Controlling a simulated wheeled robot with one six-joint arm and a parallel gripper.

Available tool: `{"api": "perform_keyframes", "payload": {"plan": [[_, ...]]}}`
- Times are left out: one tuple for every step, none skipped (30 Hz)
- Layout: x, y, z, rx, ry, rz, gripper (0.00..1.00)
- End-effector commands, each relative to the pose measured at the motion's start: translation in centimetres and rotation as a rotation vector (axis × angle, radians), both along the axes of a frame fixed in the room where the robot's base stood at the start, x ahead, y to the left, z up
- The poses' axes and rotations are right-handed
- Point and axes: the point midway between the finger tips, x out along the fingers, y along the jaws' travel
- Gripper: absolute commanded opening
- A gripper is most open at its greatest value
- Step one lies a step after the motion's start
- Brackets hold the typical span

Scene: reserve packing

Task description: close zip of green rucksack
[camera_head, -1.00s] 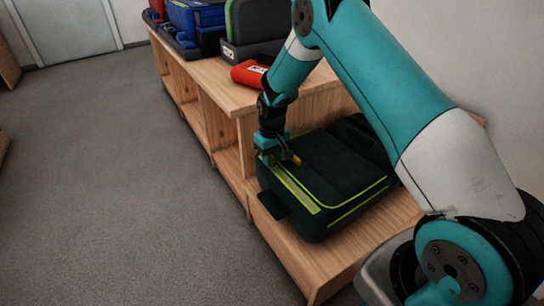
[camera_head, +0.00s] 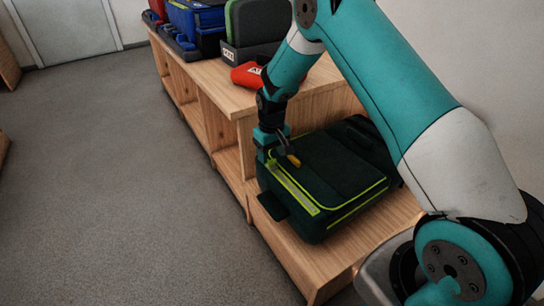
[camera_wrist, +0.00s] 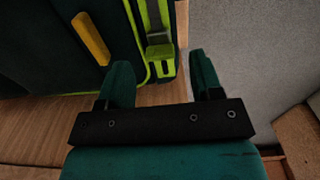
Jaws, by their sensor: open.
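The green rucksack (camera_head: 335,165) lies flat on the low wooden shelf, dark green with lime piping. A lime-edged grey strip (camera_head: 295,190) runs along its near-left side. A yellow-orange tab (camera_head: 294,160) sits on its top by my gripper; it also shows in the wrist view (camera_wrist: 91,38), left of the fingers. My gripper (camera_head: 268,155) is over the rucksack's far-left corner, pointing down. In the wrist view my gripper (camera_wrist: 162,78) has its fingers apart with nothing between them. A lime piece (camera_wrist: 160,53) at the strip's end lies just beyond the gap. Contact cannot be told.
A red pouch (camera_head: 247,75) lies on the higher wooden bench (camera_head: 230,100) behind. A grey-green case (camera_head: 255,30) and a blue bag (camera_head: 195,25) stand further back. The wall is close on the right. Grey floor (camera_head: 110,180) is clear on the left.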

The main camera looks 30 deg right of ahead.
Motion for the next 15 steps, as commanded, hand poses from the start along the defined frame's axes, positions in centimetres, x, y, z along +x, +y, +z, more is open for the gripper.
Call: {"api": "perform_keyframes", "payload": {"plan": [[0.1, 0.0, 1.7, -0.001, -0.004, 0.000, 0.60], [0.1, 0.0, 2.4, -0.001, -0.004, 0.000, 0.60], [0.1, 0.0, 3.5, 0.000, -0.005, 0.000, 0.60], [0.1, 0.0, 4.3, 0.000, -0.005, 0.000, 0.60], [0.1, 0.0, 5.1, 0.000, -0.005, 0.000, 0.60], [0.1, 0.0, 6.2, 0.000, -0.005, 0.000, 0.60], [0.1, 0.0, 7.0, 0.000, -0.005, 0.000, 0.60], [0.1, 0.0, 7.7, -0.001, -0.004, 0.000, 0.60], [0.1, 0.0, 8.7, 0.000, -0.005, 0.000, 0.60], [0.1, 0.0, 9.5, -0.001, -0.004, 0.000, 0.60], [0.1, 0.0, 10.1, -0.001, -0.004, 0.000, 0.60], [0.1, 0.0, 11.0, -0.001, -0.004, 0.000, 0.60], [0.1, 0.0, 11.6, 0.000, -0.003, 0.000, 0.60], [0.1, 0.0, 12.1, 0.000, -0.003, 0.000, 0.60], [0.1, 0.0, 12.9, -0.001, -0.003, 0.000, 0.60]]}}
